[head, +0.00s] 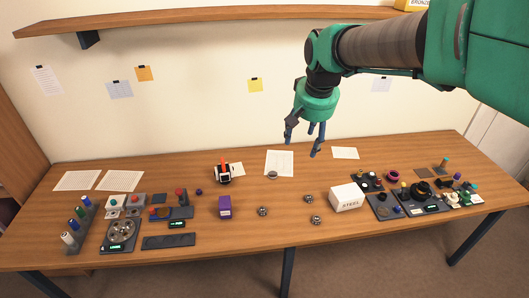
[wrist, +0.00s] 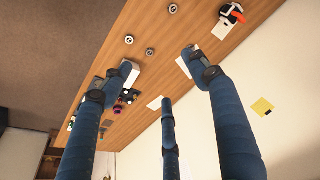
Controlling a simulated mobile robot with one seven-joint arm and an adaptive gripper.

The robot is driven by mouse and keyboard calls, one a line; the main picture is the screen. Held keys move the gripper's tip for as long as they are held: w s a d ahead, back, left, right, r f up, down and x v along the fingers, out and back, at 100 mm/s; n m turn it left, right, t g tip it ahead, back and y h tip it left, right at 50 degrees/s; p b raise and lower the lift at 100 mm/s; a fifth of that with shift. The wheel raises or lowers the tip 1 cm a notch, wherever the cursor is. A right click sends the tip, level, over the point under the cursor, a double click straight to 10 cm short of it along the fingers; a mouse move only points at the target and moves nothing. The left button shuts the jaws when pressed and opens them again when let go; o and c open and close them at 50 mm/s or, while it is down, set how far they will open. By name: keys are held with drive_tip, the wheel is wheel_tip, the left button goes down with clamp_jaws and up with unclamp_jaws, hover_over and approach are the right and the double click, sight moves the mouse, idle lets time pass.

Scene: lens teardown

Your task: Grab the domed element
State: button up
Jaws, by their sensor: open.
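My gripper (head: 303,145) hangs above the back middle of the table with its blue fingers spread and nothing between them. In the wrist view my gripper (wrist: 163,75) also shows its three fingers wide apart. A small grey round piece (head: 272,174) lies at the front edge of a white sheet, below and left of the fingers; it may be the domed element, but its shape is too small to be sure. Three similar round metal pieces (head: 263,211) (head: 308,198) (head: 316,219) lie on bare wood nearer the front. They also show in the wrist view (wrist: 129,40).
A white box marked STEEL (head: 347,197) stands right of the round pieces, and a purple box (head: 225,207) left of them. A black, white and orange object (head: 223,173) stands behind. Trays of parts fill both ends. A shelf (head: 200,18) runs along the wall above.

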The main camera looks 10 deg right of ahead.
drive_tip(key=w+f+p, duration=0.2)
drive_tip(key=w+f, duration=0.1)
drive_tip(key=w, duration=0.7)
drive_tip(key=m+g+p, duration=0.3)
drive_tip(key=p, duration=0.4)
hover_over(273, 173)
wheel_tip(273, 173, down, 29)
drive_tip(key=shift+r, duration=0.15)
drive_tip(key=shift+s, duration=0.1)
drive_tip(key=shift+f+b, duration=0.35)
drive_tip(key=shift+f, duration=3.95)
drive_tip(key=shift+f, duration=0.1)
